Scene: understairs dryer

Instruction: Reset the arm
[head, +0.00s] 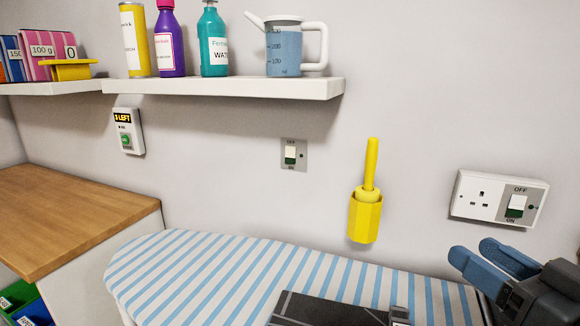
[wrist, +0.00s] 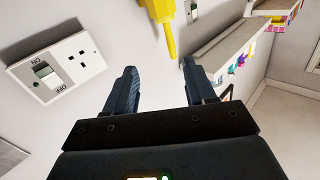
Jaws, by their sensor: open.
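My gripper (head: 496,258) is at the lower right of the head view, above the right end of the striped ironing board (head: 205,268). In the wrist view its two blue-grey fingers (wrist: 157,88) stand apart with nothing between them. The fingers point toward the wall. A dark link of my arm crosses the front of the board at the bottom of the head view.
A socket with a switch (head: 500,198) is on the wall near my gripper. A yellow holder with a yellow handle (head: 363,215) hangs left of it. A shelf (head: 230,88) above carries bottles and a jug (head: 284,52). A wooden counter (head: 70,215) stands at left.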

